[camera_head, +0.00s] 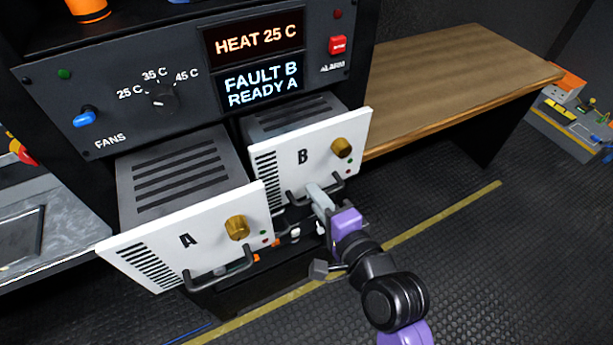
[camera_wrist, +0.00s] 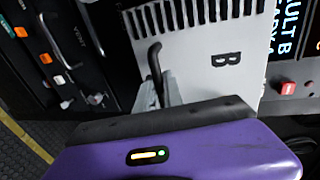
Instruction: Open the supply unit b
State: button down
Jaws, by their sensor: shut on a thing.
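Supply unit B (camera_head: 318,157) is a drawer with a white front, a brass knob and a dark handle. It stands partly pulled out of the rack, showing its slotted top. My gripper (camera_head: 314,192) is shut on the handle at the lower edge of its front. In the wrist view, the white front of unit B (camera_wrist: 212,75) fills the middle, and its dark handle (camera_wrist: 154,62) runs between my fingers. Part of the handle is hidden by my gripper. Supply unit A (camera_head: 190,241), to the left, is also pulled out, further than B.
The control panel (camera_head: 185,95) above has a fan knob, a blue switch, a red alarm button and a display (camera_head: 259,83) reading "FAULT B READY A". A wooden bench (camera_head: 460,75) stands at right. The dark floor (camera_head: 480,260) with a yellow line is clear at lower right.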

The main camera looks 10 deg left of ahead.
jog(key=v, duration=0.2)
jog(key=f+v, duration=0.1)
jog(key=v, duration=0.2)
jog(key=shift+d+f, duration=0.1)
jog(key=c, duration=1.5)
grip_release()
jog(key=shift+b+v, duration=0.7)
jog(key=shift+v, duration=3.2)
